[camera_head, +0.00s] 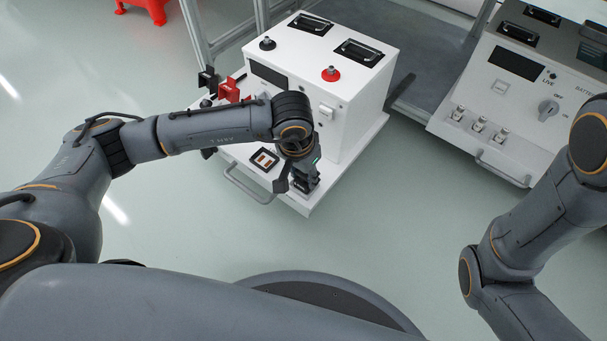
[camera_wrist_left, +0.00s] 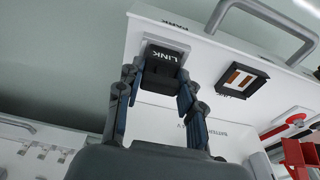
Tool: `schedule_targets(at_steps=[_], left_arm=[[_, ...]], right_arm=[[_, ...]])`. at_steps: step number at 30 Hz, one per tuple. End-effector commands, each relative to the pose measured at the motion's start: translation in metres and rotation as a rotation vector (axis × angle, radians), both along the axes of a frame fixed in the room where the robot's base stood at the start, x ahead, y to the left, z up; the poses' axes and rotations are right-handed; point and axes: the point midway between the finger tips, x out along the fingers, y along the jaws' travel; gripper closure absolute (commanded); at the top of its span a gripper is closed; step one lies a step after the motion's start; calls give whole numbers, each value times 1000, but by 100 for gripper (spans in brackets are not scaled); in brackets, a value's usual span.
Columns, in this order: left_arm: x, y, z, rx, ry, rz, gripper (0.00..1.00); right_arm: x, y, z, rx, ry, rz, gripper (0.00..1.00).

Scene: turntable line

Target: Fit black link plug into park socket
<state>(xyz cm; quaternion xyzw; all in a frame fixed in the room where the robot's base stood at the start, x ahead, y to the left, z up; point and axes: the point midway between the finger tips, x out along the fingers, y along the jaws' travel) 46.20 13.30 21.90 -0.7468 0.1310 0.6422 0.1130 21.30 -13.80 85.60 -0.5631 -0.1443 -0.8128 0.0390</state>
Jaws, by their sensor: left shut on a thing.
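My left gripper (camera_head: 303,182) is over the front shelf of the white box, at its right front corner. In the left wrist view its two fingers (camera_wrist_left: 160,85) are closed on the sides of the black link plug (camera_wrist_left: 163,66), whose face reads LINK. The plug is beside the PARK lettering on the white shelf. I cannot tell whether the plug is seated or just above the surface. My right gripper is out of view.
A square black-framed socket with orange contacts (camera_wrist_left: 243,79) is beside the plug; the head view shows it too (camera_head: 264,160). A shelf handle (camera_head: 248,184) is at the front edge. A red connector (camera_head: 228,90) stands at the left. A second white panel (camera_head: 500,100) is at right.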

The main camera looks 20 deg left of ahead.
Motion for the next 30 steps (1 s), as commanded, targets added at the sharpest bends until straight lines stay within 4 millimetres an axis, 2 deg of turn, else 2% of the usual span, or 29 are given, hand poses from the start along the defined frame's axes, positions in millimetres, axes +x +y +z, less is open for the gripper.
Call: schedule_targets(at_steps=[3,4,7,19,23,28,30], left_arm=[[0,0,-4,0,-1,0,100],[0,0,-4,0,0,0,61],[0,0,-3,0,0,0,40],[0,0,3,0,0,1,40],[-2,1,25,0,-2,1,40],[-8,3,63,0,-2,-1,40],[-10,4,75,1,0,0,40]], right_arm=[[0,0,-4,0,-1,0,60],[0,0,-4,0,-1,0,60],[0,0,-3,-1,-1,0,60],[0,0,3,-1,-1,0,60],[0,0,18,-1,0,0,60],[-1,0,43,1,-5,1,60],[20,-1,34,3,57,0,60]])
